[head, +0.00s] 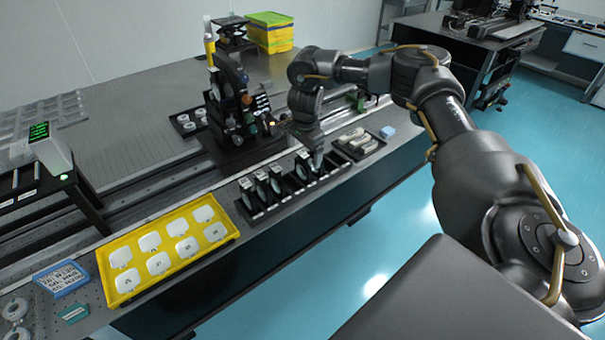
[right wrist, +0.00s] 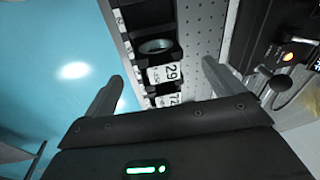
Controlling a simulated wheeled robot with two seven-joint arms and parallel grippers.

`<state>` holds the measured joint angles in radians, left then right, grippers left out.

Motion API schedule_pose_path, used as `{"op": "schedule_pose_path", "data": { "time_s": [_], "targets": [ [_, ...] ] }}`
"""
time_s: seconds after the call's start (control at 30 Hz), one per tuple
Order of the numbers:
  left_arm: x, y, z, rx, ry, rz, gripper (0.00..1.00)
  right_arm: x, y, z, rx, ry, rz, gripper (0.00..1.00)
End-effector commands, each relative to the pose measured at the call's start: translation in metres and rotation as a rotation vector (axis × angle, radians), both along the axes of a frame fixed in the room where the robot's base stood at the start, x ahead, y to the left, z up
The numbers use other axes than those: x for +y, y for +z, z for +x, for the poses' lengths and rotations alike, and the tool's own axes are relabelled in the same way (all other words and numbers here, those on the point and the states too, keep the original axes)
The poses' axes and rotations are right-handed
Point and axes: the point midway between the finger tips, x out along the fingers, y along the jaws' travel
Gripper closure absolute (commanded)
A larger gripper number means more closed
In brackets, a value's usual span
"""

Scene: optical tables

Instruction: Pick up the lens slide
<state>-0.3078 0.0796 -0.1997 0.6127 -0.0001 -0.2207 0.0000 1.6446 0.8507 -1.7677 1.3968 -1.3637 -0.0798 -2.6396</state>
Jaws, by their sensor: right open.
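A black slide rack (head: 330,178) stands along the front edge of the optical table. Several upright lens slides (head: 262,187) with round lenses sit in its left part, and one more slide (head: 302,166) stands farther right. My right gripper (head: 317,163) is low over the rack, at that farther-right slide; whether it touches is unclear. In the right wrist view my gripper (right wrist: 163,82) has its fingers wide apart. A slide with a white label reading 29 (right wrist: 165,74) shows between and beyond them. My left gripper is out of view.
A yellow tray (head: 108,278) with several white cases lies left of the rack. A black optical instrument (head: 235,115) stands behind the rack. A small tray with light-coloured pieces (head: 358,143) and a blue block (head: 388,132) lie to the right. The table's front edge is close.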

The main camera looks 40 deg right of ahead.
Motion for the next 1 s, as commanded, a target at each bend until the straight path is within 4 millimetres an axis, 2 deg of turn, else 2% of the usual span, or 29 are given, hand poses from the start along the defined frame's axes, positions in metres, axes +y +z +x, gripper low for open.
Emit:
{"op": "schedule_pose_path", "data": {
  "time_s": [0.27, 0.4, 0.6, 0.87, 1.0],
  "targets": [
    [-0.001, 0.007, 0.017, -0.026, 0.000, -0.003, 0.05, -0.002, -0.010, 0.000, 0.002, -0.001, -0.001, 0.07],
    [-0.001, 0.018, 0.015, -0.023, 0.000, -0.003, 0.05, -0.004, -0.030, 0.002, 0.004, -0.003, -0.003, 0.07],
    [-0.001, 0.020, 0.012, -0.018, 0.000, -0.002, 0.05, -0.006, -0.053, 0.006, 0.002, -0.002, -0.002, 0.07],
    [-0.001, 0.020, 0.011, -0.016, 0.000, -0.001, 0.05, -0.006, -0.055, 0.007, 0.000, -0.002, -0.001, 0.07],
    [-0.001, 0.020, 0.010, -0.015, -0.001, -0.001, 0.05, -0.006, -0.055, 0.006, 0.000, -0.002, -0.001, 0.25]
  ]
}}
